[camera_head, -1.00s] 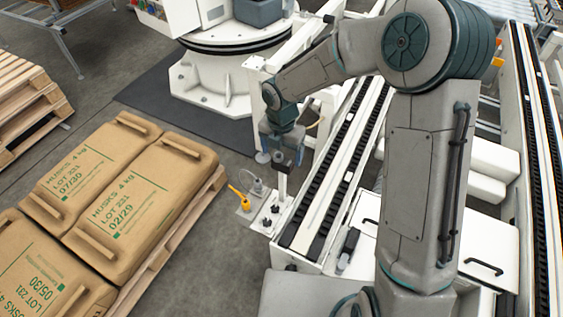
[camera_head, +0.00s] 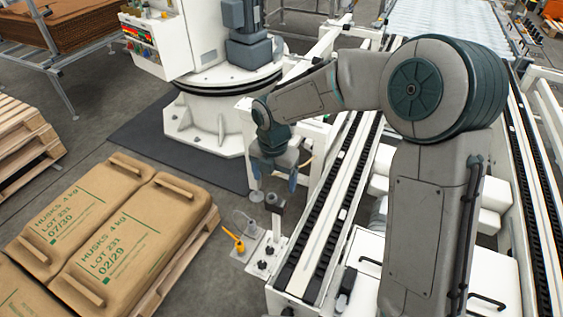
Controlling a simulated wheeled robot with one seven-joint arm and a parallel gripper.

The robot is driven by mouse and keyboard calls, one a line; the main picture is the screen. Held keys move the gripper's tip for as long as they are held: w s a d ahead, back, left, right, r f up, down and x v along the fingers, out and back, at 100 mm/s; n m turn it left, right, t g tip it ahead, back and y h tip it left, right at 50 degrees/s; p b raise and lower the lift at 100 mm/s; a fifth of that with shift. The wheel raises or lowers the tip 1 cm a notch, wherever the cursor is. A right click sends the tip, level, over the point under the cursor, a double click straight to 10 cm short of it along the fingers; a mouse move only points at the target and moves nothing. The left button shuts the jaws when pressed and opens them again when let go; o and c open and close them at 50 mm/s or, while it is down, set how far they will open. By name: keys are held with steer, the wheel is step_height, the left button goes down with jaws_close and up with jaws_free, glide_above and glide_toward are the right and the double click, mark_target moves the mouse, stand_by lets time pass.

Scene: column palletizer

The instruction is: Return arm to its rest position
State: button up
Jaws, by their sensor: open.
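My gripper (camera_head: 275,188) hangs at the end of my folded grey arm, pointing down above the near end of the conveyor area. Its fingers are apart and I see nothing held between them. It is above and beside a small post with a control plate (camera_head: 258,253) that carries a yellow lever (camera_head: 236,242). The post partly overlaps the space just below the gripper, so I cannot tell the exact gap. My arm covers part of the conveyor behind it.
Brown sacks (camera_head: 135,243) lie on a wooden pallet (camera_head: 187,258) at left. A black-railed conveyor (camera_head: 319,215) runs beside my arm. A white machine base (camera_head: 205,120) stands behind the gripper. Stacked empty pallets (camera_head: 22,140) are at the far left. Grey floor lies between.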

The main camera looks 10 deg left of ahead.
steer(key=s+d+r+m+t+h, duration=0.1)
steer(key=s+d+r+m, duration=0.3)
steer(key=d+m, duration=0.35)
steer(key=s+d+r+m+t, duration=0.1)
steer(key=s+d+r+m, duration=0.25)
steer(key=d+m, duration=0.45)
steer(key=s+d+r+m, duration=0.1)
steer(key=s+d+m, duration=0.2)
steer(key=s+m, duration=0.2)
steer(key=s+d+r+m+y, duration=0.1)
steer(key=s+d+m, duration=0.3)
steer(key=m, duration=0.8)
steer(key=shift+s+d+r+t, duration=0.15)
steer(key=shift+s+r+t, duration=0.25)
steer(key=shift+s+r, duration=0.3)
steer(key=shift+w, duration=0.15)
